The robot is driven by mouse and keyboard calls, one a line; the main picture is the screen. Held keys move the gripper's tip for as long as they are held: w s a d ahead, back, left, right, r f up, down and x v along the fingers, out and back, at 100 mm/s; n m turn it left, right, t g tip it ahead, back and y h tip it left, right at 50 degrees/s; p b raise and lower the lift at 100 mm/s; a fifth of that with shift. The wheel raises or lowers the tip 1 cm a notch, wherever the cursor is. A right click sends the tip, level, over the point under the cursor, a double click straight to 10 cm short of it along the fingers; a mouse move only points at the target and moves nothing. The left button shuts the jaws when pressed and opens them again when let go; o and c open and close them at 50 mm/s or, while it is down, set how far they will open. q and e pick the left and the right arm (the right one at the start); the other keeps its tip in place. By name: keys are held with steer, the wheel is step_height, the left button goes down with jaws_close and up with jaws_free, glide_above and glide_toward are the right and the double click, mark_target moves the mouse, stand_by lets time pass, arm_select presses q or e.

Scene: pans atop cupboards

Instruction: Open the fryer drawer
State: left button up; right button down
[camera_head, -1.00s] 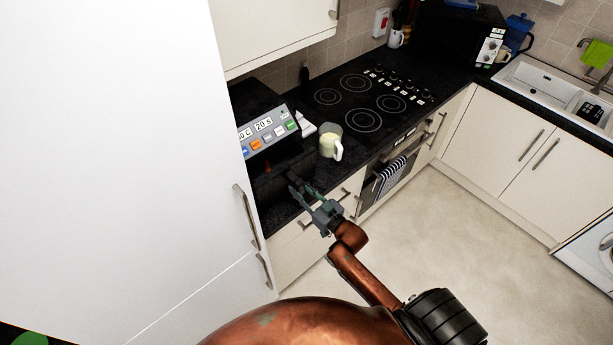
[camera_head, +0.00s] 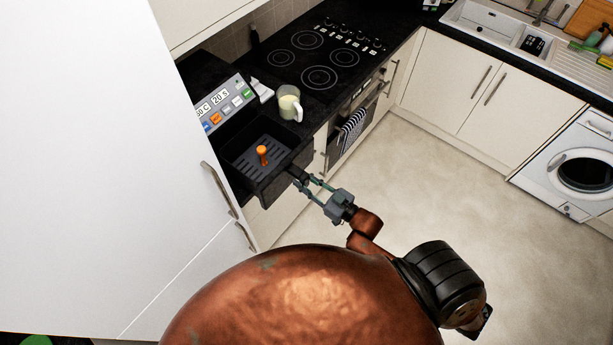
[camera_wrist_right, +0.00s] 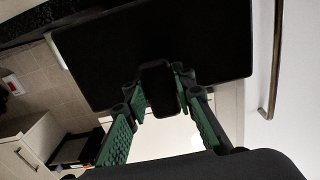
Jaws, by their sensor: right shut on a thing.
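The black fryer (camera_head: 212,95) stands on the counter against the tall white cupboard, with a tilted control panel of coloured buttons. Its drawer (camera_head: 284,178) is pulled out over the counter's front. Inside the drawer is a slotted grey tray with an orange-topped knob (camera_head: 262,153). My right gripper (camera_head: 308,184) is at the drawer's front, shut on the drawer handle (camera_head: 297,173). The right wrist view shows the dark handle (camera_wrist_right: 159,90) between the green fingers, with the black drawer underside (camera_wrist_right: 150,45) above. My left gripper is not in view.
A mug (camera_head: 289,103) stands on the counter right of the fryer, near the hob (camera_head: 318,62). A tall white cupboard (camera_head: 110,170) is close on the left. The oven (camera_head: 350,125) with a striped towel is to the right. The floor (camera_head: 430,190) is clear.

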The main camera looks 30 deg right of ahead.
stand_by(0.3)
steer(key=c, duration=1.6)
jaws_free()
steer(key=shift+s+d, duration=0.1)
steer(key=v, duration=1.1)
steer(key=shift+s, duration=0.4)
steer(key=shift+d, duration=0.1)
